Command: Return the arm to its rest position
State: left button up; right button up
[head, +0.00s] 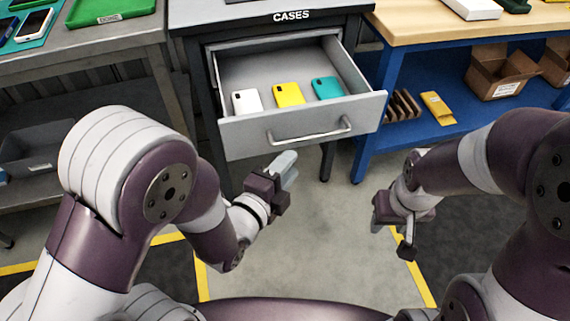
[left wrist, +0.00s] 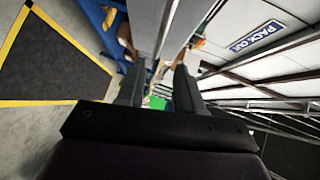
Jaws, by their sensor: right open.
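My left gripper (head: 284,168) is in front of and below the open drawer, near its handle, and holds nothing that I can see. In the left wrist view its two fingers (left wrist: 160,88) stand apart with an empty gap between them. My right gripper (head: 392,238) hangs lower at the right, open and empty, pointing down over the floor. The grey drawer (head: 250,136) labelled CASES is pulled out. Inside lie a white case (head: 246,101), a yellow case (head: 289,94) and a teal case (head: 327,87).
A blue-framed bench (head: 378,115) stands at the right, with cardboard boxes (head: 500,74) and a yellow packet (head: 438,108) on its shelf. A grey table (head: 100,40) stands at the left. The floor (head: 310,240) between my arms is clear.

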pick_arm(q)
jog(key=shift+s+a, duration=0.15)
jog(key=shift+s, duration=0.2)
